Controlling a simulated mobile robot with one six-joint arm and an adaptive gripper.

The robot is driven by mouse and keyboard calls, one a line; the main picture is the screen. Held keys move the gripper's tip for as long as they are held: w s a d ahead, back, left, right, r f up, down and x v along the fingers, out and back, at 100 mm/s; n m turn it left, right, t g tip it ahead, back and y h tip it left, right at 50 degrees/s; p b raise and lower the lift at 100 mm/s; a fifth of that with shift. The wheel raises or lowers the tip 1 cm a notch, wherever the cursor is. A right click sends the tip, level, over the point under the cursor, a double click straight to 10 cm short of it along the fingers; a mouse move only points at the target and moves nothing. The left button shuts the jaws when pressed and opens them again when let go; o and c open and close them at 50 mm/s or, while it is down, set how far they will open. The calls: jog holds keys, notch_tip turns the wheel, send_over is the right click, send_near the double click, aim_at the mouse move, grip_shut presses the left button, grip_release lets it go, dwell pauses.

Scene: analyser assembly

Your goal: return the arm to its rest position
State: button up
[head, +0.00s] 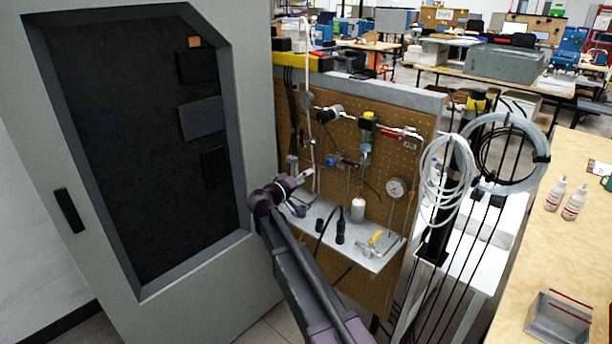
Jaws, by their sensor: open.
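My arm reaches up from the bottom middle of the head view, in front of the pegboard panel. My gripper (300,193) is at its far end, small and partly hidden by my own wrist. It is open, and I see nothing held in it. It appears in front of the left end of the grey shelf (374,262); I cannot tell how far from the shelf or panel it is.
A tall grey cabinet (262,95) with a dark window stands close on the left. The pegboard (290,110) carries tubing, valves and a gauge (396,188). Coiled hoses (447,180) hang at right. A wooden table (520,270) holds two white bottles (573,204) and a metal tray (556,322).

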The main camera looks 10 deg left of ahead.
jog(key=s+d+f+g, duration=0.1)
jog(key=d, duration=0.2)
jog(key=s+d+f+m+g+p, duration=0.1)
jog(key=s+d+g, duration=0.1)
jog(key=d, duration=0.2)
jog(key=s+d+f+g+p, duration=0.1)
jog(key=d, duration=0.3)
jog(key=shift+s+d+f+m, duration=0.15)
jog(key=shift+s+d+m, duration=0.05)
jog(key=shift+m, duration=0.2)
jog(key=s+d+f+m+g+y+p, duration=0.1)
jog(key=s+d+f+g, duration=0.15)
jog(key=s+d, duration=0.2)
jog(key=s+d+f+g+y+p, duration=0.1)
jog(key=s+d+f+g, duration=0.1)
jog(key=s+d+g, duration=0.3)
jog(key=s+d+f+g+y+p, duration=0.1)
jog(key=s+d+y+p, duration=0.1)
jog(key=s, duration=0.7)
jog(key=s+d+f+g+y+p, duration=0.1)
jog(key=s+d+y, duration=0.3)
jog(key=s, duration=0.5)
jog(key=g+y+p, duration=0.1)
jog(key=y, duration=0.1)
jog(key=shift+s+d+f+m+y, duration=0.2)
jog(key=shift+s+f+m+y, duration=0.1)
jog(key=shift+s+f, duration=0.1)
jog(key=shift+w, duration=0.1)
dwell(0.8)
